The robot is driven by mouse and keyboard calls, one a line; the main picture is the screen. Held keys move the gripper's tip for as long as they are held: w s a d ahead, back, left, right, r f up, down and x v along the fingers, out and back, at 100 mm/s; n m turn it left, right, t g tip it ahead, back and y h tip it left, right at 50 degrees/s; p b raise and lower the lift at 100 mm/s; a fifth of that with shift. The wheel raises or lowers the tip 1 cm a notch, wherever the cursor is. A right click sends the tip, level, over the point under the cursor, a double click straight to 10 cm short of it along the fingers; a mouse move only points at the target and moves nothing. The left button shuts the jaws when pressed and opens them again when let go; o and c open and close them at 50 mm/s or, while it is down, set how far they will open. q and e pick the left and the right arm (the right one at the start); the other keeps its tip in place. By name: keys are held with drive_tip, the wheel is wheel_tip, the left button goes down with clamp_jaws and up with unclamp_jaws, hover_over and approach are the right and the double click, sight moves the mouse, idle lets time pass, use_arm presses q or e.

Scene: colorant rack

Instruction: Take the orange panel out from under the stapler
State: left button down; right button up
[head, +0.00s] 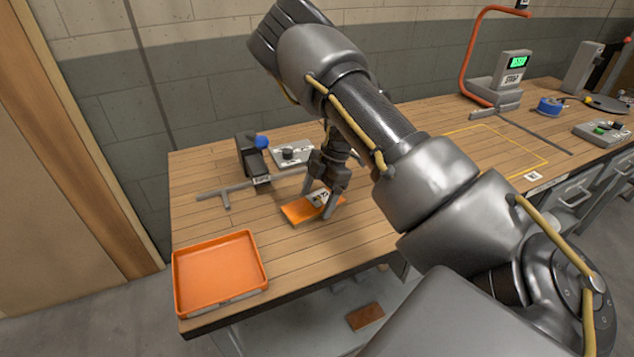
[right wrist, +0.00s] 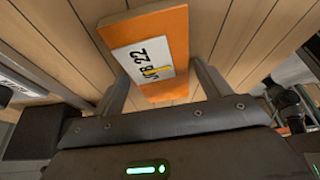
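The orange panel (head: 300,213) lies flat on the wooden bench in the head view, with nothing but my gripper over it. It also shows in the right wrist view (right wrist: 159,24), with a white label marked 22. My right gripper (head: 319,200) points down at the panel. In the right wrist view my right gripper (right wrist: 160,75) is open, one finger on each side of the panel, with small gaps. A dark device with a blue knob (head: 250,158) stands behind and left of the panel; I cannot tell if it is the stapler. My left gripper is not in view.
An orange tray (head: 220,273) sits empty at the bench's front left corner. A grey T-shaped bar (head: 224,192) and a grey plate with a dark knob (head: 292,154) lie nearby. A yellow outlined area (head: 500,150) to the right is bare. A display unit (head: 512,68) stands behind it.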

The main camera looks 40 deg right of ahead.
drive_tip(key=shift+o, duration=1)
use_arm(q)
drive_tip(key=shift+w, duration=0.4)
use_arm(e)
drive_tip(key=shift+r, duration=0.15)
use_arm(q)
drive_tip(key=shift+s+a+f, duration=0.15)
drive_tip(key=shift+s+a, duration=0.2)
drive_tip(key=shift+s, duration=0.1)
use_arm(e)
drive_tip(key=v, duration=1)
drive_tip(key=shift+r, duration=0.25)
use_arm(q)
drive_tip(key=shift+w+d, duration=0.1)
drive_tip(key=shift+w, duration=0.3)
use_arm(e)
drive_tip(key=shift+d, duration=0.1)
